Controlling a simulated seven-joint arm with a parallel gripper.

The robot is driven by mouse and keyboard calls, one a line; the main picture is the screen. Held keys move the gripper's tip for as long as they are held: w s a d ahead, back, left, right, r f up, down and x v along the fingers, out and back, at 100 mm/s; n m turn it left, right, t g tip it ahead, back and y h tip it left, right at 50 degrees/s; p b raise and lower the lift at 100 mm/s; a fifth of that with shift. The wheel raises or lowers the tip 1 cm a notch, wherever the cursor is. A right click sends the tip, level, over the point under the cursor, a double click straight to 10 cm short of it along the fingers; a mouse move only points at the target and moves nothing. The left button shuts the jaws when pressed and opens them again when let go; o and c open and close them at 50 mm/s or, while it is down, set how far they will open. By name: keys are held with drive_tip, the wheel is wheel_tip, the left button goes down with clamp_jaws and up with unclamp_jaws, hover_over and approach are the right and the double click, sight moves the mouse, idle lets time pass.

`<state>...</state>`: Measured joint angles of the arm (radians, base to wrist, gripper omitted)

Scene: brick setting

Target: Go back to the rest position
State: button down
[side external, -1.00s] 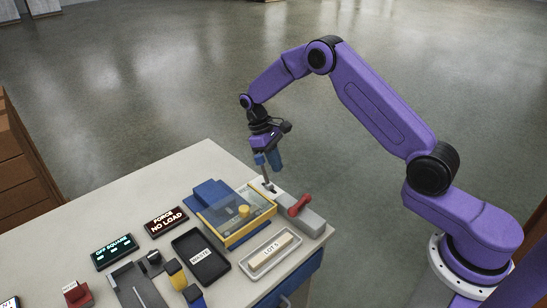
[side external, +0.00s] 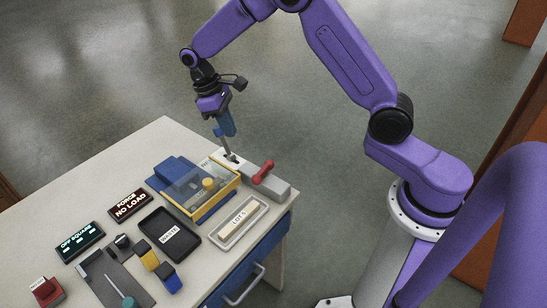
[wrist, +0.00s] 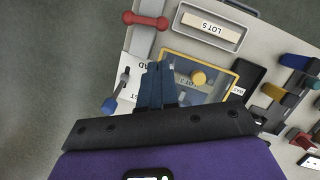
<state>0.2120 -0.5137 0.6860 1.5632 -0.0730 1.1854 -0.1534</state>
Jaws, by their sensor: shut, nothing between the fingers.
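My gripper (side external: 230,135) points down above the far right part of the table. Its blue fingers are together and empty; they also show in the wrist view (wrist: 158,66). A blue-handled metal rod (side external: 226,144) stands tilted at the far end of the grey block with the red handle. In the side view my fingers partly overlap its handle. In the wrist view the rod's blue handle (wrist: 110,106) lies left of my fingers, with a visible gap. No rest position is marked in view.
A yellow-framed clear-lidded box (side external: 211,187), a red-handled grey block (side external: 279,187), the LOT 5 tray (side external: 257,213) and a black waste tray (side external: 185,248) sit close together. Two display signs (side external: 131,204) stand left. The air above the table's far left is clear.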

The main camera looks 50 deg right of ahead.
drive_tip(key=s+a+r+n+t, duration=0.15)
drive_tip(key=s+r, duration=0.25)
drive_tip(key=s, duration=0.7)
drive_tip(key=s+a+r+n+t, duration=0.1)
drive_tip(key=s+r+n, duration=0.25)
drive_tip(key=s, duration=0.75)
drive_tip(key=s+d+n+y, duration=0.1)
drive_tip(key=s+d, duration=0.2)
drive_tip(key=s, duration=0.7)
drive_tip(key=shift+d+r+n+t+y, duration=0.35)
drive_tip(key=shift+n+y, duration=0.05)
drive_tip(key=c, duration=1.6)
unclamp_jaws()
drive_tip(key=shift+s+d, duration=0.2)
drive_tip(key=shift+s, duration=0.1)
drive_tip(key=o, duration=0.5)
drive_tip(key=shift+f, duration=0.1)
drive_tip(key=w, duration=0.2)
drive_tip(key=w+a+n, duration=0.1)
drive_tip(key=w, duration=0.2)
drive_tip(key=w+n, duration=0.1)
drive_tip(key=w, duration=0.1)
drive_tip(key=shift+w+a+f, duration=0.35)
drive_tip(key=shift+a+f, duration=0.05)
drive_tip(key=n, duration=0.5)
hover_over(263, 169)
wheel_tip(263, 169, down, 6)
wheel_tip(263, 169, down, 18)
drive_tip(key=shift+r, duration=0.25)
